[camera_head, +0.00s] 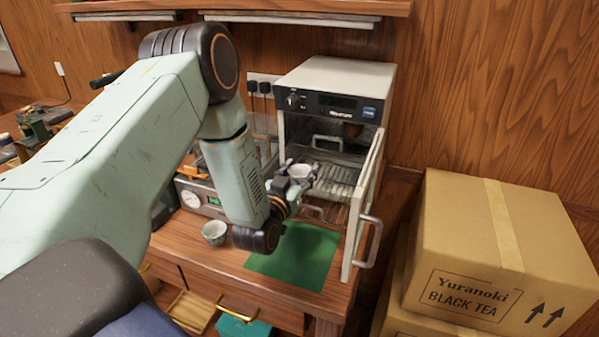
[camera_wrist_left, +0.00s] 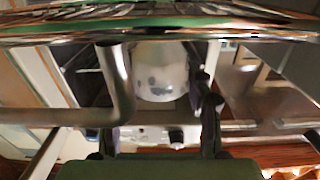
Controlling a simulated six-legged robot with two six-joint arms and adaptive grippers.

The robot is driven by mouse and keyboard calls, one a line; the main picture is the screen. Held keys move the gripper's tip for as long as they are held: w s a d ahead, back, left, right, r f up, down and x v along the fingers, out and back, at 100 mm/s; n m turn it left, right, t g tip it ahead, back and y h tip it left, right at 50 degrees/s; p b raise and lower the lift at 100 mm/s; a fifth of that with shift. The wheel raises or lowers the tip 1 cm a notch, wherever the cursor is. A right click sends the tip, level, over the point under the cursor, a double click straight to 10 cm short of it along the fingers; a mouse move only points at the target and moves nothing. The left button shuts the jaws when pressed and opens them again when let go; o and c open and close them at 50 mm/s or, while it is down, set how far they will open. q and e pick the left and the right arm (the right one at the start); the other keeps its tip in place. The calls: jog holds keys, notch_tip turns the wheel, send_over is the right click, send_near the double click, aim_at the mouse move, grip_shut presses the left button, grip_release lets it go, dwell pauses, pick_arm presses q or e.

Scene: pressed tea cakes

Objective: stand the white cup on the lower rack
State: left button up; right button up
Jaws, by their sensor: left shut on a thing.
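The white cup (camera_head: 299,171) is held in my left gripper (camera_head: 291,186) at the open front of the oven. In the left wrist view the cup (camera_wrist_left: 160,76) sits between the two dark fingers, and the gripper (camera_wrist_left: 160,95) is shut on it. The oven (camera_head: 335,78) is white with a dark front panel. A wire rack (camera_head: 342,176) shows inside it, just right of the cup. A lower wire handle shows below the cup, but the lower rack is mostly hidden by my arm and gripper. My right gripper is out of view.
The oven door (camera_head: 363,200) stands open on the right, with a handle sticking out. A pale green-grey cup (camera_head: 214,233) stands on the table left of a green mat (camera_head: 298,262). Cardboard boxes (camera_head: 500,250) stand at the right. A metal device (camera_head: 198,194) is behind my arm.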

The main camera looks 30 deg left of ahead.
pick_arm(q)
jog(key=shift+w+a, duration=0.1)
jog(key=shift+w, duration=0.05)
jog(key=shift+f+b, duration=0.35)
jog(key=shift+f, duration=0.05)
jog(key=shift+f, duration=0.1)
jog(key=shift+f, duration=0.15)
jog(key=o, duration=1.1)
